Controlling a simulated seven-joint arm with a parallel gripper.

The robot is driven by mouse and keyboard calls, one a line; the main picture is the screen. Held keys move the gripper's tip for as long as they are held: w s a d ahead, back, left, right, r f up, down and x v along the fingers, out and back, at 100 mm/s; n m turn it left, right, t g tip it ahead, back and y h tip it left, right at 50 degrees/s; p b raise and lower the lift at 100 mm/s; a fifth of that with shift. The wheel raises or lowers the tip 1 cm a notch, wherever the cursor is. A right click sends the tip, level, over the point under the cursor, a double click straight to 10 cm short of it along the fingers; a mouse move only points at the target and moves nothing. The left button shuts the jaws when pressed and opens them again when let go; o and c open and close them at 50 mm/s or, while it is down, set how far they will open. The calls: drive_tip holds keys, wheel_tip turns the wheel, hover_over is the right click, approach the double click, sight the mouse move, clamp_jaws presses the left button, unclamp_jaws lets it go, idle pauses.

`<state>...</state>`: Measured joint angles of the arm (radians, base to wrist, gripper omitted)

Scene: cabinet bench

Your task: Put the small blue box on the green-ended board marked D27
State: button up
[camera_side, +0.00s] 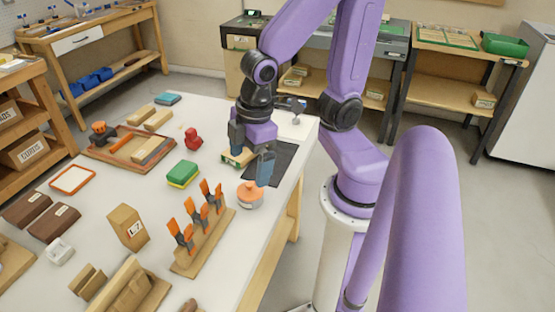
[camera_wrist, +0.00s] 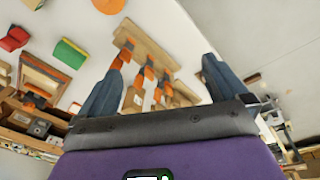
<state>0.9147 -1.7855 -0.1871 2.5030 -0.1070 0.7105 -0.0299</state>
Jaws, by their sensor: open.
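A small flat teal-blue block (camera_side: 168,99) lies at the far left of the white table; it is the only small blue box-like thing I make out there. A short wooden board with a green end (camera_side: 237,157) lies near the table's right side, partly hidden behind my gripper; its label is too small to read. In the wrist view a green-and-wood piece (camera_wrist: 35,3) is cut off at the top edge. My gripper (camera_side: 250,152) is open and empty, low over the table beside the green-ended board. Its two fingers are spread apart in the wrist view (camera_wrist: 163,62).
A dark mat (camera_side: 283,160) lies at the table's right edge. An orange-lidded jar (camera_side: 249,195) and a rack of orange-handled clamps (camera_side: 203,235) stand in front of my gripper. A green-yellow sponge (camera_side: 183,174), a red object (camera_side: 193,139) and a wooden tray (camera_side: 110,145) lie left.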

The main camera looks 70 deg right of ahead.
drive_tip(key=s+r+n+g, duration=0.1)
drive_tip(key=s+r, duration=0.1)
drive_tip(key=s, duration=0.4)
drive_tip(key=shift+s+a, duration=0.25)
drive_tip(key=shift+a, duration=0.1)
